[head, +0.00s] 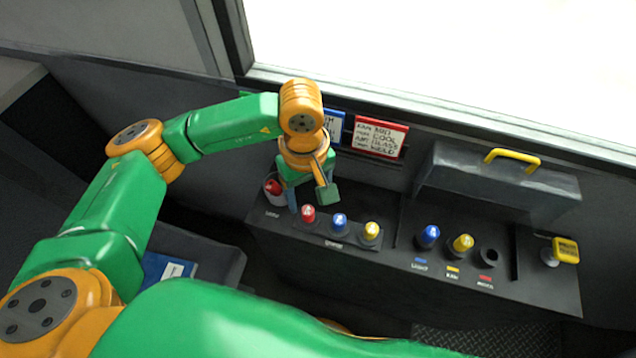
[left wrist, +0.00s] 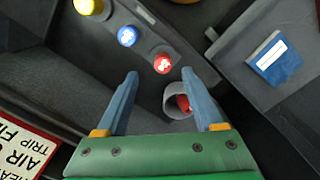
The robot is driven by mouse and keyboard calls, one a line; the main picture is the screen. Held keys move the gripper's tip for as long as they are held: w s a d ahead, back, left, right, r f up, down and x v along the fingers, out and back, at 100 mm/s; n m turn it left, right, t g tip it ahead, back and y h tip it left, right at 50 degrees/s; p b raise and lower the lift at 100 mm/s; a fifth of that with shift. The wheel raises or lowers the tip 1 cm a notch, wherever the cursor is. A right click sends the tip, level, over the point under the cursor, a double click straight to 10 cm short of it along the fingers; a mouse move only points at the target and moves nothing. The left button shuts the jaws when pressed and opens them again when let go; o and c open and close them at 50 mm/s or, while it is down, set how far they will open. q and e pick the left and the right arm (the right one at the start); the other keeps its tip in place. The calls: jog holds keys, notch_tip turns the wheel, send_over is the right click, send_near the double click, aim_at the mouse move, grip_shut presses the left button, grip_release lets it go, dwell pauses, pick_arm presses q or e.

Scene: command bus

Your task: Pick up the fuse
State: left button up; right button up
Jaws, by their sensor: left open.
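Several coloured fuses stand on the dark console. A red fuse (head: 308,214), a blue one (head: 339,222) and a yellow one (head: 372,230) form a row at its left. My left gripper (head: 309,192) is open above the red end of this row. In the left wrist view, the red fuse (left wrist: 162,64) shows between the two blue fingertips (left wrist: 160,74), with nothing gripped. A grey cup (head: 272,196) with a red piece in it stands left of the row; it also shows in the left wrist view (left wrist: 172,103). My right gripper is not in view.
Further right are a blue fuse (head: 428,236), a yellow fuse (head: 462,244) and an empty socket (head: 489,257) above a red label. A grey box lid with a yellow handle (head: 513,157) is raised behind them. A yellow-tagged knob (head: 563,250) stands at the far right.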

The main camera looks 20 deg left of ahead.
aim_at(308, 210)
pick_arm(q)
jog(key=shift+w+a+f, duration=0.2)
jog(key=shift+a+f, duration=0.1)
jog(key=f, duration=0.3)
jog(key=s+f+p, duration=0.1)
jog(key=f, duration=0.1)
jog(key=shift+f, duration=0.15)
jog(key=shift+w+d+f, duration=0.1)
jog(key=shift+w+f, duration=0.15)
jog(key=shift+f, duration=0.1)
jog(key=shift+s+r, duration=0.1)
grip_shut()
